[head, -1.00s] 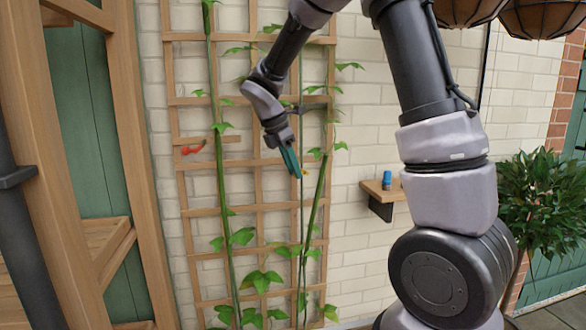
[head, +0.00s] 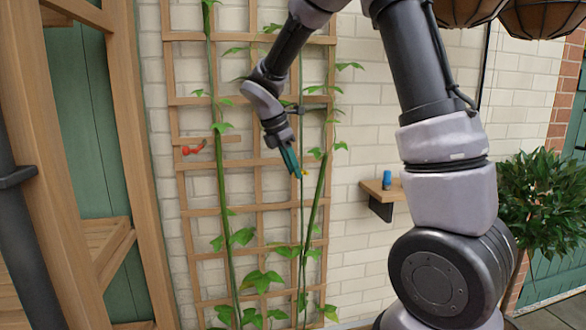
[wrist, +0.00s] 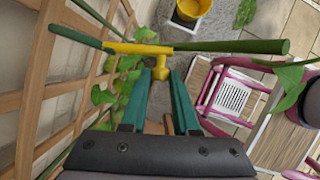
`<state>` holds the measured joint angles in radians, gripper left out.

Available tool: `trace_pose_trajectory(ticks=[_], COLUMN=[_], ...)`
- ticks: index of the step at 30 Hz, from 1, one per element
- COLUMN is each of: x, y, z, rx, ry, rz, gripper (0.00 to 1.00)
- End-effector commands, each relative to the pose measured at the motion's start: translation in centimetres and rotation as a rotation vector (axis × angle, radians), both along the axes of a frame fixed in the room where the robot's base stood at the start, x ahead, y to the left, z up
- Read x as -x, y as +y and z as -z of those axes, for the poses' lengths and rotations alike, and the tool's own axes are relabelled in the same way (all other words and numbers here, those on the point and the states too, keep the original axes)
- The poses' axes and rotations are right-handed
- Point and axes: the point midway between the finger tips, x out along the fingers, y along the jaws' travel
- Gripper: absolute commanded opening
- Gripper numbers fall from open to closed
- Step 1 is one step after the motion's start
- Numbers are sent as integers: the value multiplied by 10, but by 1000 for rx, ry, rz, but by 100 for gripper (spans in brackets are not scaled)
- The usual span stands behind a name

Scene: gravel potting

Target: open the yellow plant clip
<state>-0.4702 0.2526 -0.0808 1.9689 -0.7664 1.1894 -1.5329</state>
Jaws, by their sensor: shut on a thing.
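The yellow plant clip (wrist: 140,48) lies across the top of the wrist view, with a rounded yellow knob (wrist: 160,71) on its near side. It sits at a green stem (wrist: 235,47) and a thin dark green cane (wrist: 78,37). In the head view only a small yellow spot of the clip (head: 304,171) shows at the fingertips. My gripper (wrist: 164,76) has two teal fingers, one on each side of the knob, shut on it. It also shows in the head view (head: 298,172), in front of the trellis. The clip's far side is hidden.
The wooden trellis (head: 240,211) with climbing stems stands against the brick wall. A red clip (head: 193,148) is at its left. A small wooden shelf (head: 378,190) holds a blue object (head: 386,180). A yellow pot (wrist: 191,9) and a pink-framed item (wrist: 234,92) lie below.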

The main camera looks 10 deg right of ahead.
Motion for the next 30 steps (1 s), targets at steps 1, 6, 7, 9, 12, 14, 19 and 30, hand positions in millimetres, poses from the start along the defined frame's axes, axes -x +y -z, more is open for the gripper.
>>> trace_pose_trajectory(ticks=[1,6,7,9,12,14,19,30], x=[0,0,-1,-1,-1,-1,-6,-18], y=[0,0,0,0,0,1,14,35], z=[-1,-1,-1,-1,-1,-1,0,-1], rx=[-1,-1,-1,-1,-1,-1,0,-1], ry=[-2,-2,-2,-2,-2,-2,-2,-4], rz=[-1,-1,-1,-1,-1,3,162,473], gripper=[0,0,0,0,0,0,0,0])
